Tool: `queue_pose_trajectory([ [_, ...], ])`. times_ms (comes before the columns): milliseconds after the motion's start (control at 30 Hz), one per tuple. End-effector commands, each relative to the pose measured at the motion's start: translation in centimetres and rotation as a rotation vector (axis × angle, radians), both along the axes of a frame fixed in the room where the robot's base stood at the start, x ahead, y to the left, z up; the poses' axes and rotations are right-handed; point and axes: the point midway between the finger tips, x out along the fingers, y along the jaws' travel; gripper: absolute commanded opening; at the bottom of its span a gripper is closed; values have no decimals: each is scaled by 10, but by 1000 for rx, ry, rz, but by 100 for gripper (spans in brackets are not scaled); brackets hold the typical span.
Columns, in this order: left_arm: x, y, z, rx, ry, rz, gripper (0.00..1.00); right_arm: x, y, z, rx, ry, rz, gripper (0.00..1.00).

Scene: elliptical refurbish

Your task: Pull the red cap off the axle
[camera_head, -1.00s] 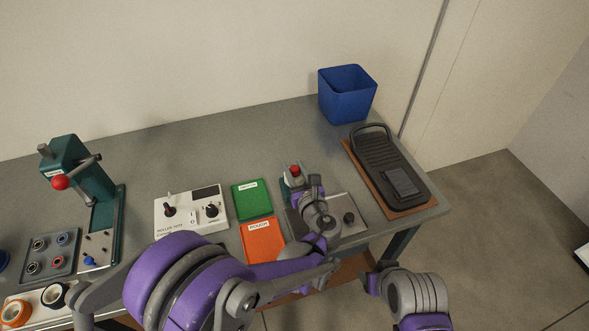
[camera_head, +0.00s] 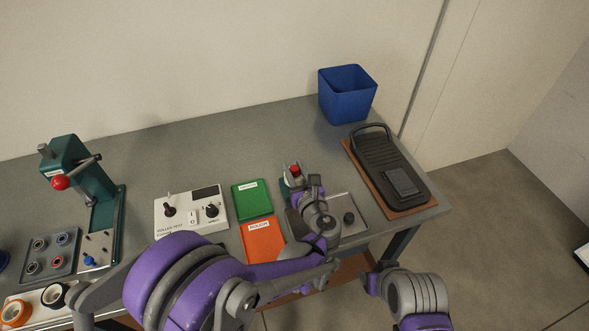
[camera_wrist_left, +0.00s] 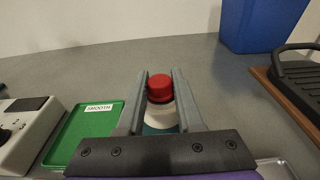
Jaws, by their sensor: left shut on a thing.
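The red cap (camera_head: 295,169) is a small round red piece near the front right of the bench. In the left wrist view the red cap (camera_wrist_left: 160,87) sits between the two grey fingers, with a pale round part below it. My left gripper (camera_head: 299,180) is shut on the cap; the wrist view shows its fingers (camera_wrist_left: 160,98) on either side. The axle under the cap is mostly hidden by the gripper and cannot be made out.
A green SMOOTH tray (camera_head: 250,187) and an orange ROUGH tray (camera_head: 262,247) lie left of the gripper. A roller test box (camera_head: 178,222), a teal press (camera_head: 92,185), a blue bin (camera_head: 346,108) and a black pedal-like piece on a brown board (camera_head: 413,212) stand around.

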Motion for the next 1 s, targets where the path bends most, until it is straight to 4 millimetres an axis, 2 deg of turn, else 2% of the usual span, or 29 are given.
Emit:
queue_pose_trajectory([
  [367,0,0,5,2,-2,0,0,1,0,3,0,-2,0,50],
  [1000,0,0,43,-1,-1,-1,0,11,0,27,0,-21,0,50],
])
